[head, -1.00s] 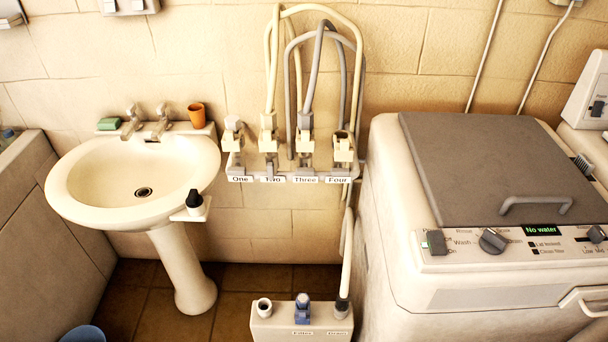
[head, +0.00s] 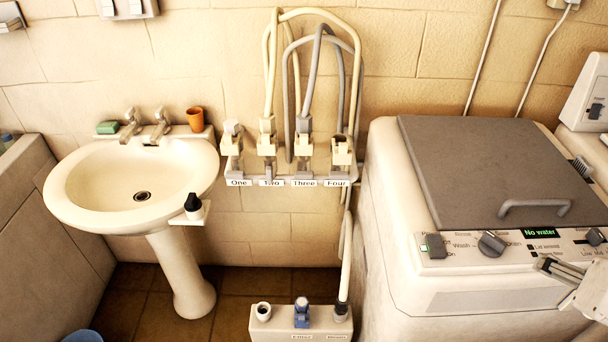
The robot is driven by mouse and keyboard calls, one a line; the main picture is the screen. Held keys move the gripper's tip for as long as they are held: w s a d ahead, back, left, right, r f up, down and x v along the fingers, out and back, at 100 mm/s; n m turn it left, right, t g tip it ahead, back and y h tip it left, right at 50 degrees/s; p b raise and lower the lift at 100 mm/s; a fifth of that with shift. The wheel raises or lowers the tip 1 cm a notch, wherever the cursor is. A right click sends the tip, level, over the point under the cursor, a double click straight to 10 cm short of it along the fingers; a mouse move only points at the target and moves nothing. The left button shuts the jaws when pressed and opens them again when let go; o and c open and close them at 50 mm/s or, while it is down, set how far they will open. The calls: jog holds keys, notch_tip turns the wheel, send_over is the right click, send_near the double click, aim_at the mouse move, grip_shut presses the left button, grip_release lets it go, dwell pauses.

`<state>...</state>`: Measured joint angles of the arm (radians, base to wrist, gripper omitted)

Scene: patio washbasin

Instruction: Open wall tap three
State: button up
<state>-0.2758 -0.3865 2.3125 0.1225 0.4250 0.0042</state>
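Several wall taps stand in a row on a cream rail (head: 290,182), labelled One, Two, Three and Four. Wall tap three (head: 304,144) is third from the left, with a cream body and a grey hose (head: 313,75) rising from its top. I cannot tell its handle position. Tap one (head: 231,140) and tap two (head: 267,143) are to its left, tap four (head: 342,152) to its right. My gripper (head: 546,264) shows at the right edge, in front of the washing machine panel, far from the taps. Its finger opening is too small to tell.
The washing machine (head: 395,210) is on the right; its display (head: 540,232) reads "No water". A washbasin (head: 100,205) with a dark-topped bottle (head: 193,203) is on the left. Looped hoses hang above the taps. A drain box (head: 275,322) sits below. Space before the rail looks clear.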

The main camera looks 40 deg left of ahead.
jog(key=w+a+r+n+t+y, duration=0.1)
jog(key=w+a+r+y, duration=0.1)
jog(key=w+a, duration=0.75)
jog(key=w+a+f+n+t+y, duration=0.1)
jog(key=a+t+y, duration=0.1)
jog(key=a, duration=1.3)
jog(key=w+a+f+t+y, duration=0.1)
jog(key=w+a+f+y, duration=0.15)
jog(key=a, duration=1.25)
jog(key=s+a+f+t+y, duration=0.1)
jog(key=s+a+f+y, duration=0.1)
jog(key=s+a+f, duration=0.45)
jog(key=s+a+f+t+y, duration=0.1)
jog(key=s+a, duration=0.3)
jog(key=a, duration=0.5)
jog(key=n+g, duration=0.2)
jog(key=n, duration=0.3)
send_near(304, 177)
jog(key=x, duration=0.3)
jog(key=shift+a, duration=0.1)
jog(key=shift+w+a, duration=0.1)
jog(key=shift+w, duration=0.05)
jog(key=shift+x, duration=3.65)
